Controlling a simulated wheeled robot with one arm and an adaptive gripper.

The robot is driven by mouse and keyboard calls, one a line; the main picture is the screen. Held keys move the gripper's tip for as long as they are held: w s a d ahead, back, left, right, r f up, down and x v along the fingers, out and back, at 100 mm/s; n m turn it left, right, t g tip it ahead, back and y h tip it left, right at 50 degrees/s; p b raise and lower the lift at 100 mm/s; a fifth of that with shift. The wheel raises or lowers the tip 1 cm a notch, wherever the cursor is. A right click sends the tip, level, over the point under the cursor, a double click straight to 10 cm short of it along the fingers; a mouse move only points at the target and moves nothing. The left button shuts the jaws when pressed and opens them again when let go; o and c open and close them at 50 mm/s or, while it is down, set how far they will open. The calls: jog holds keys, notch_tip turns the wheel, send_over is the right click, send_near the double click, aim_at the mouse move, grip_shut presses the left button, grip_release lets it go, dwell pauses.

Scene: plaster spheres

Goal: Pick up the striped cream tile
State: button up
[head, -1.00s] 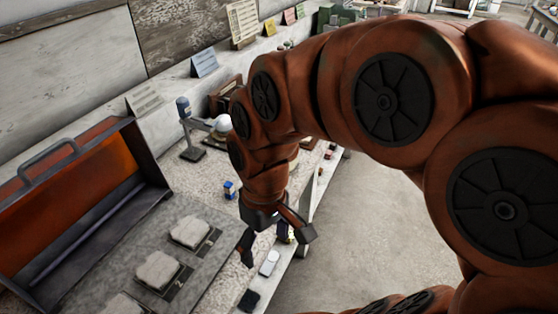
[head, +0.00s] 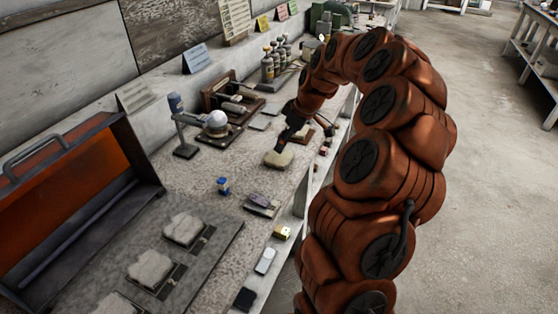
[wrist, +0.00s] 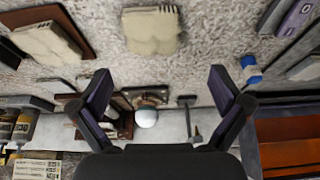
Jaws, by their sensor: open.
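The cream tile (wrist: 152,31) lies flat on the speckled bench top, with short dark stripes along its upper edge in the wrist view. In the head view the tile (head: 278,158) lies near the bench's front edge, just below my gripper (head: 288,138). In the wrist view my gripper (wrist: 160,90) is open and empty, with its fingers spread wide. The tile is beyond the fingertips, towards the top of that view, and apart from them. The fingertips are hard to make out in the head view.
Another pale tile (wrist: 48,43) lies on a brown board close by. A lamp-like stand with a white sphere (head: 217,119) is behind. An orange-lined case (head: 70,205) and several slabs are at left.

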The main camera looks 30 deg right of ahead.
aim_at(279, 157)
jog(key=shift+w+d+f, duration=0.1)
jog(key=shift+d+f, duration=0.2)
jog(key=shift+d, duration=0.4)
jog(key=shift+d+f, duration=0.15)
jog(key=shift+f, duration=0.05)
jog(key=shift+a+p+x, duration=0.15)
jog(key=shift+p+x, duration=0.55)
jog(key=shift+x, duration=1.2)
jog(key=shift+a+p+x, duration=0.1)
jog(key=shift+p+x, duration=0.6)
jog(key=shift+x, duration=1.2)
jog(key=shift+r, duration=0.15)
jog(key=c, duration=1.4)
jog(key=shift+w, duration=0.1)
